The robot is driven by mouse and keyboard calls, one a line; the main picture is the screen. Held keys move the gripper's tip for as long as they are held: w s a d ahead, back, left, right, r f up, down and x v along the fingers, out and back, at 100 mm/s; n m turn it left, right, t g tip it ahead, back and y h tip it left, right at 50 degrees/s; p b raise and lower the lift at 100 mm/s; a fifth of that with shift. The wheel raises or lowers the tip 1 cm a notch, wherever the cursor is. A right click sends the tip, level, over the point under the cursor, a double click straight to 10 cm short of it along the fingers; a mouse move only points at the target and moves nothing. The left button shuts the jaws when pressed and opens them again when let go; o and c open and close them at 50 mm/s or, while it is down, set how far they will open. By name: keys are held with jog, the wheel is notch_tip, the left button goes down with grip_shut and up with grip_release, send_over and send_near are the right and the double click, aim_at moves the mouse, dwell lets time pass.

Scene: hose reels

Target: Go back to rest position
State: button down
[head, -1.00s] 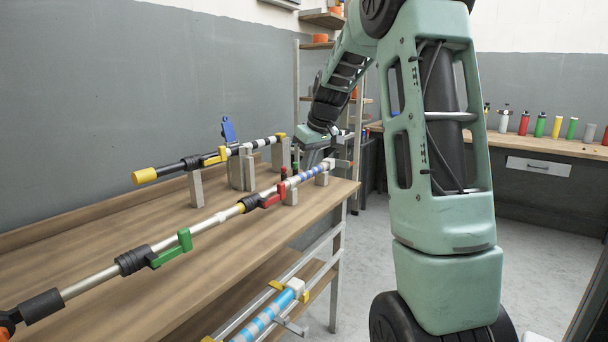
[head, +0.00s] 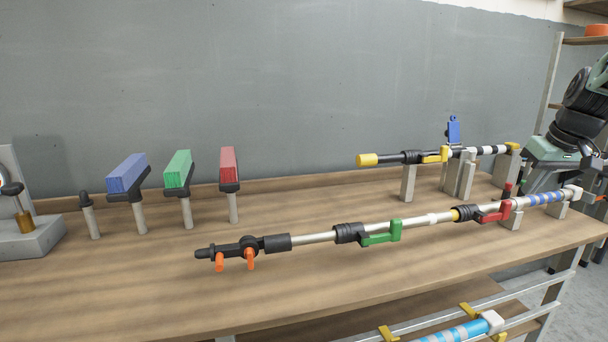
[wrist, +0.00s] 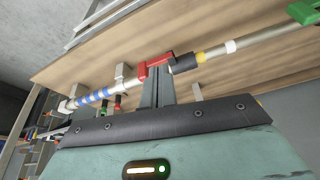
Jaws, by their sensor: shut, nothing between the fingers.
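My gripper (wrist: 157,90) shows in the wrist view with its grey fingers together and nothing between them. In that view the fingers overlap the red handle (wrist: 155,64) on the long pole (wrist: 255,42); I cannot tell whether they touch it. In the head view my arm stands at the right edge, its green wrist part beyond the right end of the long pole (head: 418,222). The fingers are not clear there. The pole carries a green handle (head: 383,234), a red handle (head: 494,213) and a blue-striped section (head: 540,199).
The wooden bench (head: 150,290) runs along the grey wall. A shorter pole (head: 367,160) with a yellow end rests on grey supports behind. Blue (head: 126,174), green (head: 178,169) and red (head: 229,164) blocks stand on posts at left. The bench front left is clear.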

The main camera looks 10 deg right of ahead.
jog(key=s+a+f+n+g+y+p, duration=0.1)
jog(key=s+a+n, duration=0.1)
jog(key=a, duration=1.3)
jog(key=s+a+f+n+g+y+p, duration=0.1)
jog(key=s+a+n+p, duration=0.1)
jog(key=a, duration=1.3)
jog(key=s+a+f+n+g+p, duration=0.1)
jog(key=s+a+f+n, duration=0.1)
jog(key=s+a, duration=0.5)
jog(key=s+a+f+n+g+h+p, duration=0.1)
jog(key=s+a+n, duration=0.2)
jog(key=s+a, duration=0.4)
jog(key=s, duration=0.8)
jog(key=shift+f, duration=0.35)
